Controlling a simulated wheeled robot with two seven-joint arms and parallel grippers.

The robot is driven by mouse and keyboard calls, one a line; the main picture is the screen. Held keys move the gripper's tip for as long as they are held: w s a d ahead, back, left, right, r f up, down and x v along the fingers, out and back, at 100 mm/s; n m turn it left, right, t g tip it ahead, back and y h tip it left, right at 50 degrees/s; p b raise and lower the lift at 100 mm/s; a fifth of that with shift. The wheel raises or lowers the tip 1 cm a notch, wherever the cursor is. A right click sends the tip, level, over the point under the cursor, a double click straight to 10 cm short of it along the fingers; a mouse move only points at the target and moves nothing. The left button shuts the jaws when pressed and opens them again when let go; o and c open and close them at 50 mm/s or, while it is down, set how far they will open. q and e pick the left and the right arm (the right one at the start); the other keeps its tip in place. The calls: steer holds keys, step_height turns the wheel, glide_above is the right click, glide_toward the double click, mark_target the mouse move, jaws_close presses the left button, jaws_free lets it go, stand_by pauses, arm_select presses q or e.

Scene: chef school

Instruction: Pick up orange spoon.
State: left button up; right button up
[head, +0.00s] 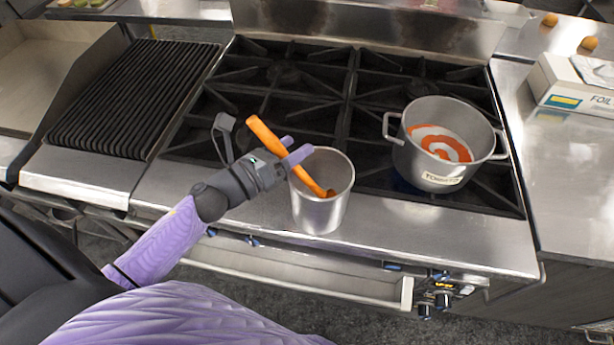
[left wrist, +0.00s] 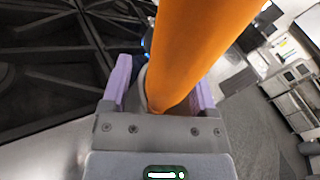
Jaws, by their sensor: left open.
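The orange spoon (head: 265,137) leans in a steel cup (head: 320,212) at the front of the stove, its handle sticking up and to the left over the rim. My left gripper (head: 295,150) is at the cup's left rim, beside the spoon. Its lilac fingers are open. In the left wrist view the orange handle (left wrist: 203,45) rises large between the two spread fingers (left wrist: 160,88). I cannot tell whether either finger touches it. The lower end of the spoon is inside the cup. My right gripper is not in view.
A steel pot (head: 440,140) with red-and-white contents stands on the stove grates right of the cup. A ribbed black grill (head: 130,95) is at the left. A foil box (head: 575,85) lies on the right counter. Stove knobs line the front edge.

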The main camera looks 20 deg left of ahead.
arm_select(q)
jaws_close()
